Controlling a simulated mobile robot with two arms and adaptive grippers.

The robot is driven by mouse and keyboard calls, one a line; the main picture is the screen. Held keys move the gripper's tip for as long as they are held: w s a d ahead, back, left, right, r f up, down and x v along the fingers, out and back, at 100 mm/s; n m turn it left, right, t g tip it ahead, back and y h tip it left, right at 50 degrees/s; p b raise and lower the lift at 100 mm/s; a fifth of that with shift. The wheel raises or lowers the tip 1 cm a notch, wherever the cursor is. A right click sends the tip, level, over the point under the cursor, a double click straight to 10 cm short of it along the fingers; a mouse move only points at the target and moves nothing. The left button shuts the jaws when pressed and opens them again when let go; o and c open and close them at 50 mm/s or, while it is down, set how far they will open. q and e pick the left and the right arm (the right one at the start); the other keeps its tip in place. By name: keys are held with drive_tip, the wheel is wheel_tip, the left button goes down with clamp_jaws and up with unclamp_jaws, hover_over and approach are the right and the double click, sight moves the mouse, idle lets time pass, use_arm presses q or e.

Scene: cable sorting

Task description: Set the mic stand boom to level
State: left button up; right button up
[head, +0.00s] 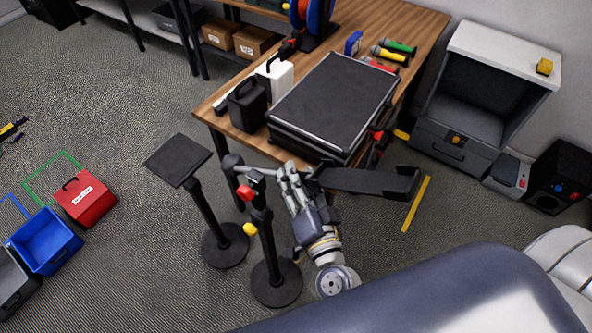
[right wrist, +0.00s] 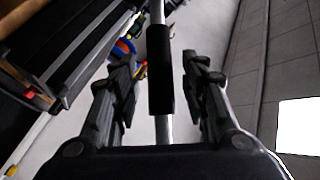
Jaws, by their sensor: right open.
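The mic stand (head: 264,235) stands upright on a round black base, with a red knob (head: 244,192) near its top and a yellow knob lower down. Its boom (head: 256,171) is a grey rod with a dark end at the left; it passes behind my right gripper (head: 290,176). A long black cradle-like piece extends to the right; its join to the boom is hidden. In the right wrist view my right gripper (right wrist: 158,72) is open, with a finger on each side of the rod's black sleeve (right wrist: 164,88). Gaps show on both sides. My left gripper is out of view.
A stand with a square black top (head: 178,160) is just left of the mic stand. The wooden table (head: 222,124) behind holds a black case (head: 335,100) and jugs (head: 248,104). Coloured bins (head: 45,243) lie at the left; carpet between is clear.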

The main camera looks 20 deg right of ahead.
drive_tip(key=shift+w, duration=0.5)
clamp_jaws()
drive_tip(key=shift+f+b, duration=0.3)
drive_tip(key=shift+b, duration=0.15)
drive_tip(key=shift+s+d+f+m+t+h+b, duration=0.2)
drive_tip(key=shift+f+m+t+b, duration=0.7)
drive_tip(key=shift+b, duration=2.25)
drive_tip(key=shift+s+d+f+m+t+h+b, duration=0.25)
drive_tip(key=shift+f+m+t+b, duration=0.6)
drive_tip(key=shift+b, duration=2.25)
drive_tip(key=shift+s+d+f+m+t+h+b, duration=0.2)
drive_tip(key=shift+f+m+t+b, duration=0.7)
drive_tip(key=shift+b, duration=2.25)
drive_tip(key=shift+a+f, duration=0.1)
drive_tip(key=shift+a, duration=0.05)
